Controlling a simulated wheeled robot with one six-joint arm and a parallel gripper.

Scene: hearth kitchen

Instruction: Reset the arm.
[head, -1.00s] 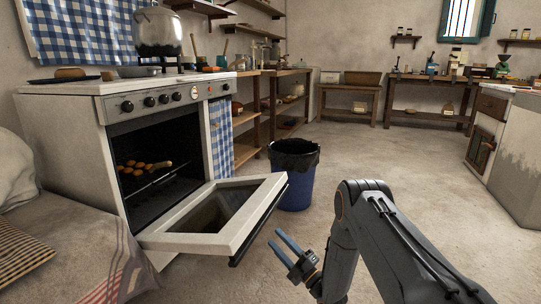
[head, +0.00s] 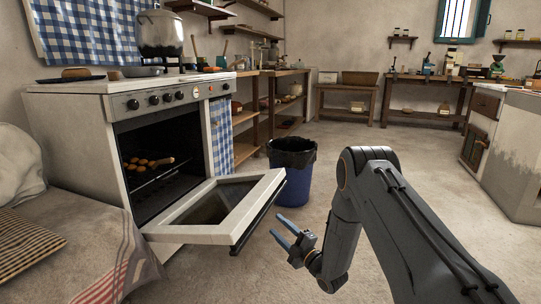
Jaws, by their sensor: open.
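My arm reaches in from the lower right of the head view and bends down at its elbow. My gripper (head: 280,230) is open, with nothing between its two blue-grey fingers. It points up and left, over the floor just right of the lowered oven door (head: 183,235) and apart from it in the picture. The white stove (head: 68,118) stands at the left with its oven open. Several small golden-brown pieces (head: 140,163) lie on a rack inside the oven.
A blue bin (head: 300,186) with a black liner stands behind my gripper. A bed or couch with a striped cloth (head: 105,270) is at the lower left. A metal pot (head: 160,34) stands on the stove. The floor (head: 425,155) is clear at the middle and right.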

